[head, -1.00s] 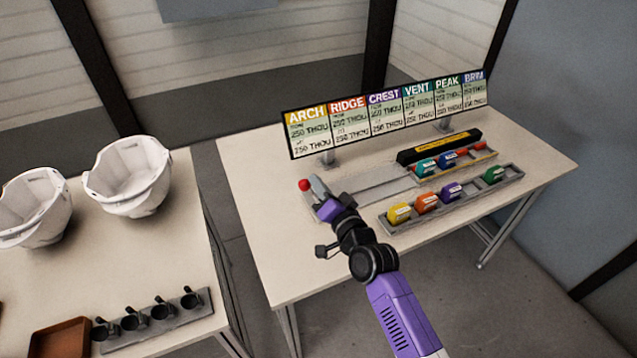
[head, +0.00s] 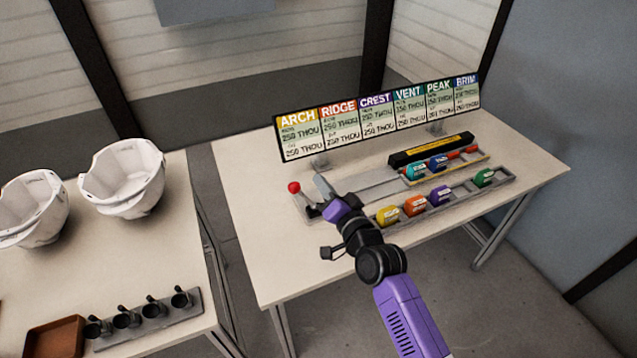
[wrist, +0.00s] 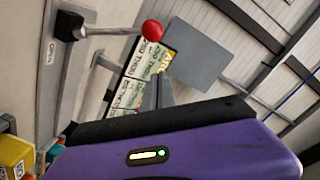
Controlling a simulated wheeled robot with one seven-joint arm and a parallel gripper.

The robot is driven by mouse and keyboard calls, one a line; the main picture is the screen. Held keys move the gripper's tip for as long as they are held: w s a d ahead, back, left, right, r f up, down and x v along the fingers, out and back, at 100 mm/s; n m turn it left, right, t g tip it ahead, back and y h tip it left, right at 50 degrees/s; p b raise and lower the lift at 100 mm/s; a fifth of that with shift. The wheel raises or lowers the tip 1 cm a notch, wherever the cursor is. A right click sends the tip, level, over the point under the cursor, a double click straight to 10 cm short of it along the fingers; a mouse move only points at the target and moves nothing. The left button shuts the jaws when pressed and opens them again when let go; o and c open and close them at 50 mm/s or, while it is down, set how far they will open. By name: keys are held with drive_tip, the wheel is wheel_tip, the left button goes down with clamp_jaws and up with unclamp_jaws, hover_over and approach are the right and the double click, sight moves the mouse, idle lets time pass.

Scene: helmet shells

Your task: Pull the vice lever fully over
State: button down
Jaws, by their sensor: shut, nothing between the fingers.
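In the wrist view the red knob (wrist: 152,30) is at the top, on an arm from a dark pivot (wrist: 68,27).
A sign board (head: 378,118) stands behind the vice. A rack (head: 450,200) with several coloured blocks lies to the right, and a black bar (head: 431,150) lies behind it. White helmet shells (head: 123,180) stand on the left table. The table's front left is clear.

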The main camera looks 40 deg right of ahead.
drive_tip(key=b+v, duration=0.1)
drive_tip(key=v, duration=0.6)
drive_tip(key=shift+s, duration=0.4)
drive_tip(key=s+a+n+y, duration=0.1)
drive_tip(key=s+a+n, duration=0.3)
drive_tip(key=s, duration=0.6)
drive_tip(key=s+a+r+n+g+y, duration=0.1)
drive_tip(key=s+a+n, duration=0.3)
drive_tip(key=s, duration=0.7)
drive_tip(key=s+a+n+g+y, duration=0.1)
drive_tip(key=s+a+n, duration=0.3)
drive_tip(key=s+a, duration=0.4)
drive_tip(key=s+y, duration=0.1)
drive_tip(key=s, duration=0.1)
drive_tip(key=shift+s+r, duration=0.25)
drive_tip(key=shift+s, duration=0.1)
